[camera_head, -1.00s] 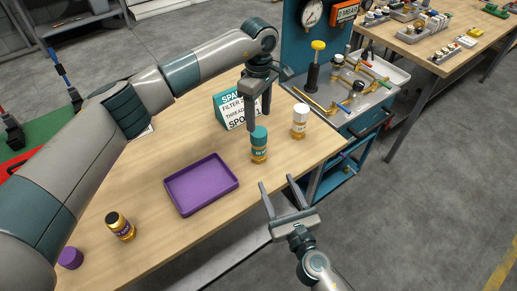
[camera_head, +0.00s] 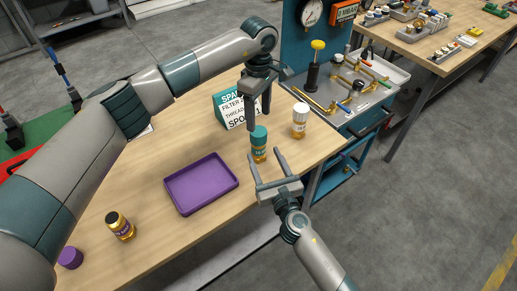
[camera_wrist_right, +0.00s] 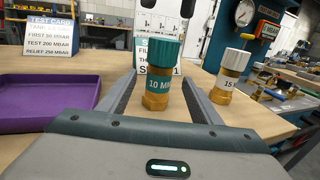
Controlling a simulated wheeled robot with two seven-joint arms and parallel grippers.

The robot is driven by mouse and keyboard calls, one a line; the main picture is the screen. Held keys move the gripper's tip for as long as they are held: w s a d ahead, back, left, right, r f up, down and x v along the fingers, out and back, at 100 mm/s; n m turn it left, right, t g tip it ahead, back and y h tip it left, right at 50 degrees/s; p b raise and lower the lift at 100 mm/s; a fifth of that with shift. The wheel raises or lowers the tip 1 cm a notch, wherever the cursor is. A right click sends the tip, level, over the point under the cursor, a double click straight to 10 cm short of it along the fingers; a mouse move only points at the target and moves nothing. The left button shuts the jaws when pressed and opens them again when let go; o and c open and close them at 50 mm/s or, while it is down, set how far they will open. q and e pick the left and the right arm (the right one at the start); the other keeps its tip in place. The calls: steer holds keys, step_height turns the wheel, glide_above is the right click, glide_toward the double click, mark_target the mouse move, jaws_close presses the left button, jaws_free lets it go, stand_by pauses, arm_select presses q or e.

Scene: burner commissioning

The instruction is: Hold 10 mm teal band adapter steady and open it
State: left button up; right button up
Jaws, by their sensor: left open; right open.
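The 10 mm adapter (camera_head: 259,146) stands upright on the wooden table, with a teal cap and a brass body; it also shows in the right wrist view (camera_wrist_right: 158,85). My left gripper (camera_head: 256,115) hangs open above and just behind it, pointing down, its fingers by the teal cap. My right gripper (camera_head: 268,168) is open and low in front of the adapter. In the right wrist view its two fingers lie on either side of the adapter, which stands between or just beyond their tips. I cannot tell whether any finger touches it.
A white-capped adapter (camera_head: 300,121) stands close by on the right. A purple tray (camera_head: 202,184) lies to the left, with a black-capped adapter (camera_head: 120,226) and a purple cap (camera_head: 70,258) beyond. A sign (camera_head: 234,112) stands behind. A teal cart (camera_head: 345,175) adjoins the right edge.

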mark_target(261, 149)
steer(key=x, duration=0.6)
steer(key=shift+w+a, duration=0.1)
steer(key=shift+w, duration=0.2)
jaws_close()
arm_select(q)
steer(key=shift+m, duration=0.3)
steer(key=m, duration=0.3)
steer(key=shift+m, duration=0.4)
steer(key=m, duration=0.8)
steer(key=shift+m, duration=0.3)
steer(key=m, duration=0.5)
